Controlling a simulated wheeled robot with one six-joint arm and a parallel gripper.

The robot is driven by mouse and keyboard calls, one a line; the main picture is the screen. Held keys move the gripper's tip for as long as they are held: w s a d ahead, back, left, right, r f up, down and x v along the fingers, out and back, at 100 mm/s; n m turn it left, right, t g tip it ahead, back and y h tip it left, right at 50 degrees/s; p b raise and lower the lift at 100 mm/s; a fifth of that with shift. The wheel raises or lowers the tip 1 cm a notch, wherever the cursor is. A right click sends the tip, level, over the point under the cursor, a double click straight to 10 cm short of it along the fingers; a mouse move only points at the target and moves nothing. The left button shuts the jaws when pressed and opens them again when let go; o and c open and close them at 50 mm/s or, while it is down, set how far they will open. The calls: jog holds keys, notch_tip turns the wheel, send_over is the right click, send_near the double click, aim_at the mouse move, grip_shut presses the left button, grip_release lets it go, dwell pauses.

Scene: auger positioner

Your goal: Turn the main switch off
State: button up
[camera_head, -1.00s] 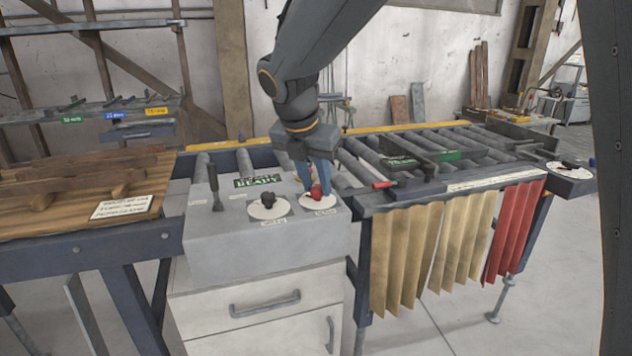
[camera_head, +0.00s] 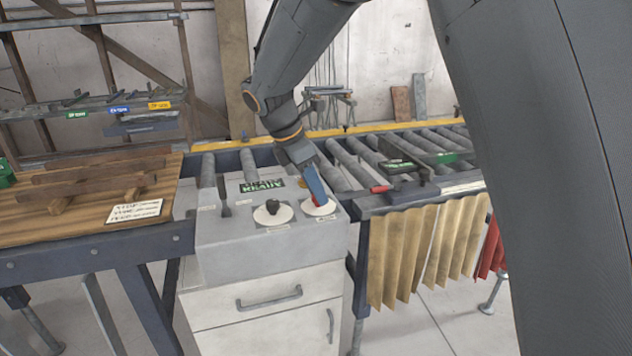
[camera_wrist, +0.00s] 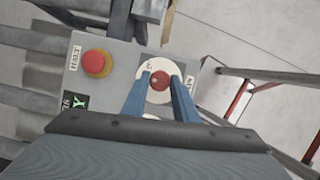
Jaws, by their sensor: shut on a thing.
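The main switch is a red knob (camera_head: 317,201) on a round white dial (camera_head: 322,210), at the right end of the grey console's top. In the wrist view the red knob (camera_wrist: 160,80) sits between my two blue fingers, on its white dial (camera_wrist: 152,97). My gripper (camera_head: 317,190) comes down from above, and its fingers (camera_wrist: 161,82) are closed around the knob. In the head view the near finger partly hides the knob. The knob's exact pointing direction is hard to read.
The console (camera_head: 240,245) also carries a black knob (camera_head: 272,207), a lever (camera_head: 223,196) and a green READY sign (camera_head: 262,186). A red HALT button (camera_wrist: 96,63) on yellow is close to my gripper. Rollers lie behind, and a wooden table (camera_head: 60,215) stands left.

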jog(key=m+g+p, duration=0.1)
jog(key=m, duration=0.1)
jog(key=m+g+p, duration=0.1)
jog(key=m, duration=0.2)
jog(key=shift+w+m, duration=0.2)
jog(key=shift+m, duration=0.1)
jog(key=shift+w+m+g+p, duration=0.15)
jog(key=shift+m+g+p, duration=0.65)
jog(key=shift+m, duration=1.4)
jog(key=o, duration=1)
jog(key=b+v, duration=0.3)
jog(key=v, duration=0.4)
jog(key=shift+w+r, duration=0.2)
jog(key=shift+r, duration=0.15)
